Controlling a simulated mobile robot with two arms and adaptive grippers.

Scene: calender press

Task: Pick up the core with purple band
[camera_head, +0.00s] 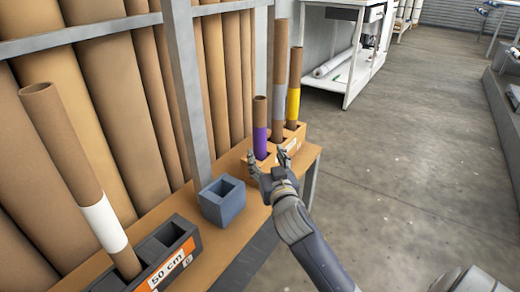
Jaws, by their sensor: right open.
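The core with the purple band (260,138) is a short brown tube. It stands upright in a wooden holder (291,147) on the bench. My right gripper (268,158) is open just in front of the purple band, with a finger to each side of it in the picture. I cannot tell whether the fingers touch the core. My left gripper is not in view.
A core with a grey band (280,95) and one with a yellow band (293,103) stand beside it. A blue-grey block (222,201) and a dark 50 cm holder (168,262) with a white-banded core (103,222) share the bench (248,226). A metal post (188,90) stands left.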

